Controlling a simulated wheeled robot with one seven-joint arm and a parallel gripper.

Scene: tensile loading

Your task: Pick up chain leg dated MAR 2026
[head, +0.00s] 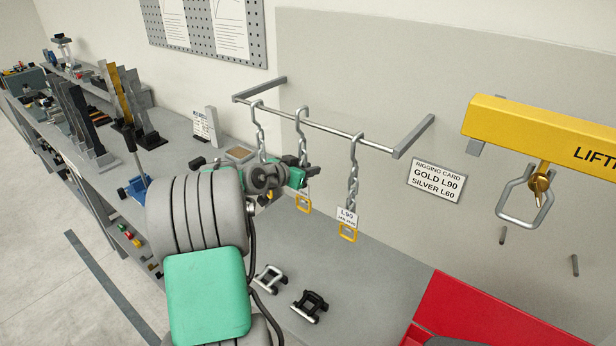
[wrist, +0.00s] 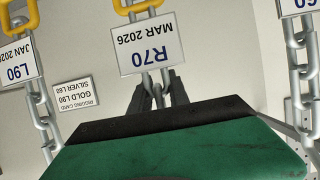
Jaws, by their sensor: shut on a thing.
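The chain leg tagged R70 MAR 2026 (wrist: 148,45) is in the middle of the wrist view, which is upside down. My gripper (wrist: 158,92) is shut on its links just beyond the tag. In the head view this middle chain (head: 301,130) hangs by its hook on the rail, with a gold end link (head: 303,204); my gripper (head: 300,177) is at its lower links. The L90 chain leg (head: 353,180), tagged JAN 2026 in the wrist view (wrist: 18,62), hangs to its right. A third chain (head: 260,130) hangs left, its lower part hidden by my arm.
The wall rail (head: 320,127) carries the chains. A rigging card (head: 437,179) reads gold L90, silver L60. A yellow lifting beam (head: 540,128) with a shackle is at right. Silver (head: 270,279) and black (head: 309,306) shackle-like fittings lie on the bench, with a red object (head: 465,310) at front right.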

